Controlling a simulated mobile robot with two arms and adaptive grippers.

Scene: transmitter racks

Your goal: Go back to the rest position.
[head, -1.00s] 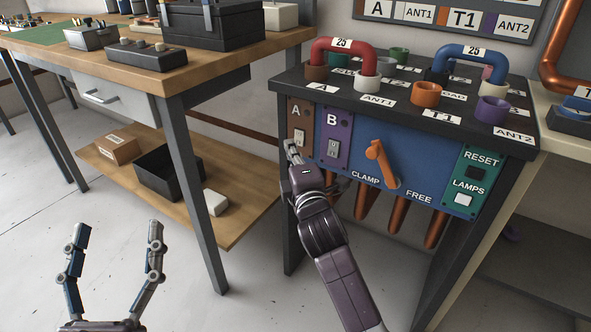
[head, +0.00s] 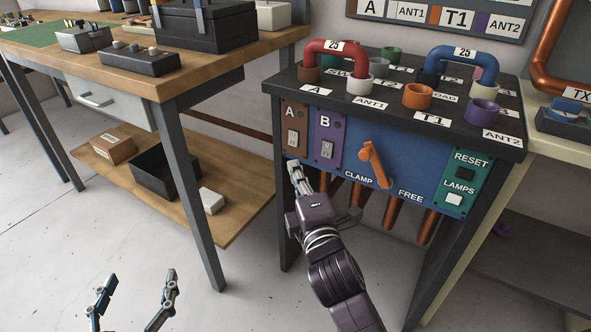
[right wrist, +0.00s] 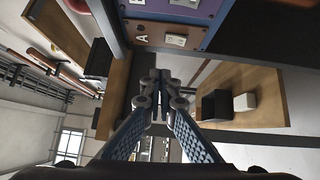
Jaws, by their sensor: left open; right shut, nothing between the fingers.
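My left gripper (head: 136,292) is open and empty above the floor at the lower left of the head view. My right gripper (head: 294,165) is shut with nothing in it, just below the A switch panel (head: 291,128) on the rack's front. In the right wrist view its fingers (right wrist: 161,76) meet at the tips, and the A panel shows above them. The tips look apart from the panel. The orange lever (head: 374,163) between CLAMP and FREE slants up and to the left.
The patch rack (head: 283,82) carries a red U-link (head: 337,46) and a blue U-link (head: 461,54) over coloured sockets. A wooden workbench (head: 165,84) stands left, its lower shelf (head: 232,222) holding a black bin (head: 166,176). Floor is free between bench and left gripper.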

